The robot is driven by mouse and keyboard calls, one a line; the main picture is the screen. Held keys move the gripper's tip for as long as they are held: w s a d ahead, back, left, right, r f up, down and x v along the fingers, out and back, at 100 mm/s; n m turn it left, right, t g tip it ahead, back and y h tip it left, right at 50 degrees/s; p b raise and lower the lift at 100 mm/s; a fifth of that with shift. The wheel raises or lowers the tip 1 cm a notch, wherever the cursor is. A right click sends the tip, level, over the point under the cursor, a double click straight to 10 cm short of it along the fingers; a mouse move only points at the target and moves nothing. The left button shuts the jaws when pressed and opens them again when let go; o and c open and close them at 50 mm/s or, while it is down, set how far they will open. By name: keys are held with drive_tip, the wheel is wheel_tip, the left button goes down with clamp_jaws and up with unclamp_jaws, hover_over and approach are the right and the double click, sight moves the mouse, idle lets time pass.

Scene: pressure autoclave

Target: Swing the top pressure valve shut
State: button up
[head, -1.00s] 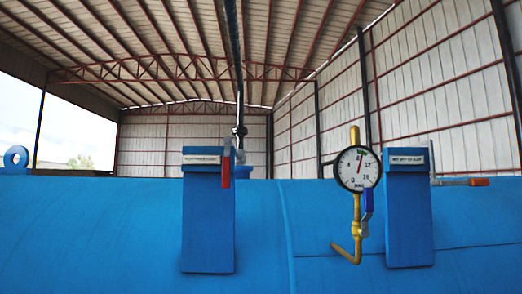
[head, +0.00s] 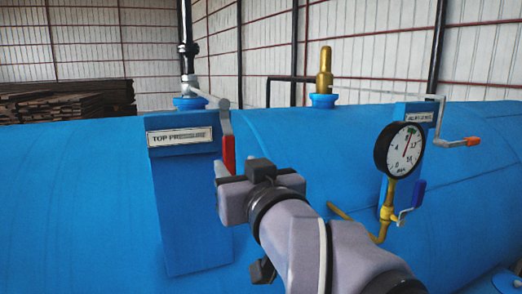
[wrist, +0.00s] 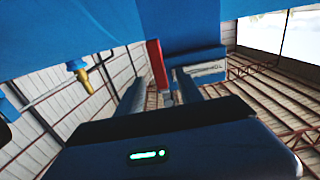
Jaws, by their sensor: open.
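The top pressure valve's red handle (head: 228,153) hangs down at the right side of the blue post labelled "TOP PRESSURE" (head: 180,136). A grey lever (head: 208,97) joins it to the valve on the pipe (head: 189,86). My gripper (head: 238,172) is open just below and right of the red handle in the head view. In the wrist view the red handle (wrist: 157,64) shows beyond and between the two spread fingers of my gripper (wrist: 160,88). Contact cannot be made out. The label plate (wrist: 205,68) is close behind the right finger there.
Another lever with an orange-red end (head: 473,142) sticks out farther right. The blue tank (head: 80,200) fills the foreground.

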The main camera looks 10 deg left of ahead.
sight(230, 156)
drive_tip(key=x, duration=0.2)
drive_tip(key=p+x, duration=0.1)
drive_tip(key=x, duration=0.3)
drive_tip(key=shift+w+d+r+p, duration=0.15)
drive_tip(key=shift+r+p, duration=0.1)
drive_tip(key=shift+p, duration=0.05)
drive_tip(key=shift+w+a+f, duration=0.1)
drive_tip(key=shift+w+a, duration=0.3)
drive_tip(key=shift+s+d, duration=0.1)
drive_tip(key=c, duration=0.3)
clamp_jaws()
